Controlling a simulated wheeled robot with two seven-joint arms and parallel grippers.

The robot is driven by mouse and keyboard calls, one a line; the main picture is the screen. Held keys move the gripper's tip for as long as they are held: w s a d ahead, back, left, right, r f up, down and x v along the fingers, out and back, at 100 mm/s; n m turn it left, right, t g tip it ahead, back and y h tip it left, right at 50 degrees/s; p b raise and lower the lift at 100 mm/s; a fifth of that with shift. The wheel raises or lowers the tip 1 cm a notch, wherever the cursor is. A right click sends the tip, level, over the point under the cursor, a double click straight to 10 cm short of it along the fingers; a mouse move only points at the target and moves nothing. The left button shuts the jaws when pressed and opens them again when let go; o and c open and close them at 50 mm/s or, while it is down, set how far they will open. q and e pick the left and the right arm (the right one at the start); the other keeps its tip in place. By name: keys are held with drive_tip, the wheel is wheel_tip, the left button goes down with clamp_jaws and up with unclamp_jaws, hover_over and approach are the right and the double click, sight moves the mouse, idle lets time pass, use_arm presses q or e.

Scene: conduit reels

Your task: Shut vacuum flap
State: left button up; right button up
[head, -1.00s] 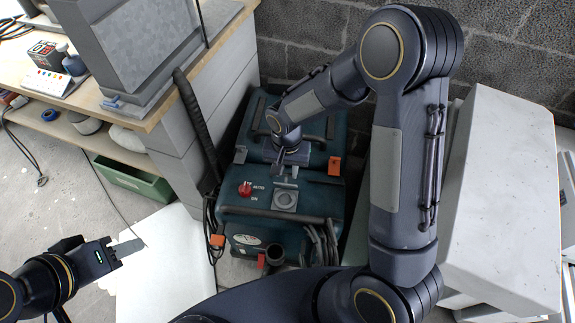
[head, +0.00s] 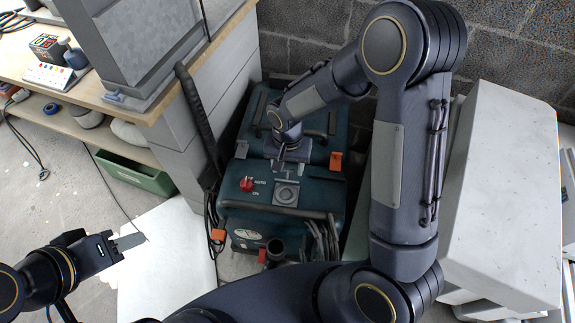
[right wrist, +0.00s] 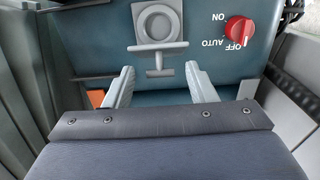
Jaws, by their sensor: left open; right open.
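The teal vacuum (head: 325,195) stands on the floor beside the bench. On its top is a square grey plate with a ring (head: 286,194), which looks like the flap; it also shows in the right wrist view (right wrist: 157,22). A grey T-shaped piece (right wrist: 158,62) lies at the plate's near edge. I cannot tell whether the flap is open or shut. My right gripper (head: 288,166) is over the vacuum, just behind the plate. In the right wrist view its fingers (right wrist: 158,70) are apart, empty, either side of the T-piece. My left gripper (head: 132,241) is open and empty at lower left.
A red knob (head: 247,184) marked OFF, AUTO and ON sits left of the plate. A black hose (head: 197,115) stands between the vacuum and the bench (head: 165,105). A large pale block (head: 505,190) is on the right. A green bin (head: 135,175) is under the bench.

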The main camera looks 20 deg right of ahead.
sight(288, 171)
use_arm(q)
drive_tip(key=shift+r+p, duration=0.9)
drive_tip(key=shift+r, duration=0.05)
use_arm(e)
wheel_tip(288, 171, up, 8)
drive_tip(key=shift+f, duration=0.15)
